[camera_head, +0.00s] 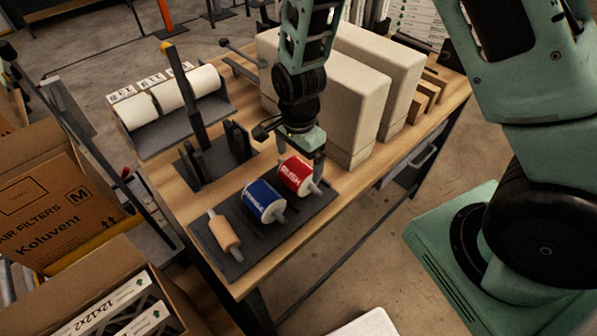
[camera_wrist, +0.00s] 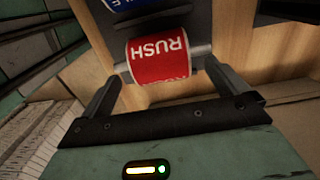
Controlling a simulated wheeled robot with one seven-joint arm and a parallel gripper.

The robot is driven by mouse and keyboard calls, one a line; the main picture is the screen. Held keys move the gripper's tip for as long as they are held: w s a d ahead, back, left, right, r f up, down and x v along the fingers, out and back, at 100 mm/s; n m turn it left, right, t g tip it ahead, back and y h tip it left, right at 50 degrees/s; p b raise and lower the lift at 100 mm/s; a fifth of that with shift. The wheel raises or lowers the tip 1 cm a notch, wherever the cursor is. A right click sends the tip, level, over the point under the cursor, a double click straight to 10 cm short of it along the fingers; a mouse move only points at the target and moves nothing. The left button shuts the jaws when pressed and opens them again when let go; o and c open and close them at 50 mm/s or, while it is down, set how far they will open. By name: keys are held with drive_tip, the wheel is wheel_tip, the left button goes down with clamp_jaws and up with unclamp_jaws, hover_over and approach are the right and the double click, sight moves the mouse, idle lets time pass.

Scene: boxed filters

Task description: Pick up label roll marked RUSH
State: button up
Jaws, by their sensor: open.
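The red label roll marked RUSH (camera_head: 296,174) lies on its side on a dark mat (camera_head: 262,240) on the wooden table, at the mat's far right end. It also shows in the wrist view (camera_wrist: 160,58), its white lettering upside down. My gripper (camera_head: 312,160) is at the roll in the head view. In the wrist view my gripper (camera_wrist: 162,88) is open, with one finger on each side of the roll's near end. I cannot tell whether the fingers touch it.
A blue roll (camera_head: 264,201) lies next to the red one, and a bare tan roll (camera_head: 224,233) lies beyond it on the mat. A dark stand (camera_head: 205,155) is to the left. Large pale blocks (camera_head: 340,95) stand behind my gripper.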

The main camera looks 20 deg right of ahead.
drive_tip(key=shift+f, duration=0.6)
drive_tip(key=c, duration=1.7)
drive_tip(key=shift+c, duration=0.3)
drive_tip(key=shift+r, duration=0.15)
